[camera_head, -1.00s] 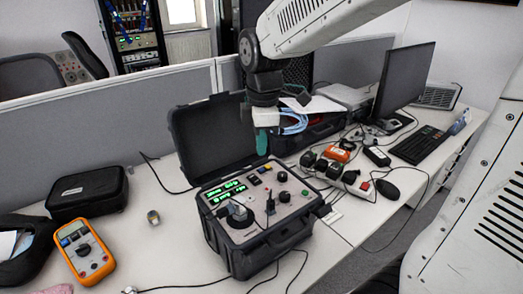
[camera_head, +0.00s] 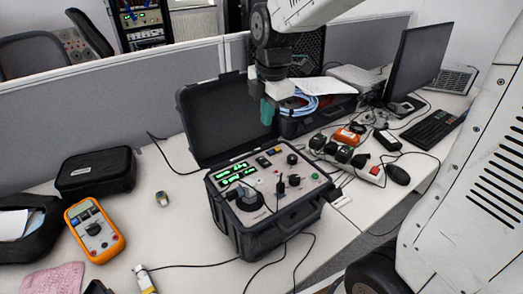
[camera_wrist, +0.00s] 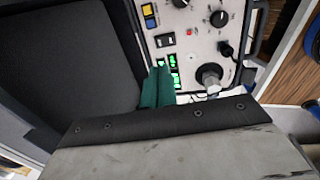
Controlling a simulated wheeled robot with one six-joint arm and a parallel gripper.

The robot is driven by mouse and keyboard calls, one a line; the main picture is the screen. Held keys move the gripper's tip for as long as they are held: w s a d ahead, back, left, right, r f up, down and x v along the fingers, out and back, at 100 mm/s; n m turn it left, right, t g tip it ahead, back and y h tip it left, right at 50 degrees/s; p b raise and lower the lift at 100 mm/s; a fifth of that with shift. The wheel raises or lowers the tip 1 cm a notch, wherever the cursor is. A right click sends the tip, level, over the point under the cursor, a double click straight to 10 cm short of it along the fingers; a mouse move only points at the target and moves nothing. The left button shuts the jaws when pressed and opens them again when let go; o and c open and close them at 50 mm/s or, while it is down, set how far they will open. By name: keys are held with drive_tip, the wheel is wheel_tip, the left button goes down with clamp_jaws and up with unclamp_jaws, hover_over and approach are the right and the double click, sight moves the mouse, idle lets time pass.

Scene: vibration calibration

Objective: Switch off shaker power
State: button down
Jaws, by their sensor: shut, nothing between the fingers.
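The shaker unit is an open black case (camera_head: 275,238) on the desk, with its lid (camera_head: 222,120) raised. Its light control panel (camera_head: 303,192) has lit green displays (camera_head: 238,174), which also show in the wrist view (camera_wrist: 173,62). A black rocker switch (camera_head: 264,161) sits near the panel's back edge, beside yellow and blue buttons; it shows in the wrist view (camera_wrist: 165,41) too. My gripper (camera_head: 267,112), with teal fingers, is shut and empty above the panel's back edge, in front of the lid. In the wrist view my fingers (camera_wrist: 158,86) cover part of the panel.
An orange multimeter (camera_head: 95,232) and a black pouch (camera_head: 96,172) lie left of the case. A power strip (camera_head: 372,174) with plugs, a mouse (camera_head: 397,174) and a monitor (camera_head: 418,62) are to the right. Cables run around the case. The raised lid stands close behind my gripper.

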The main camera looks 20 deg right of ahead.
sight(263, 158)
drive_tip(key=f, duration=0.4)
drive_tip(key=w+f, duration=0.1)
drive_tip(key=f, duration=0.7)
drive_tip(key=shift+w+a+f, duration=0.15)
drive_tip(key=shift+w+a, duration=0.05)
drive_tip(key=shift+d, duration=0.1)
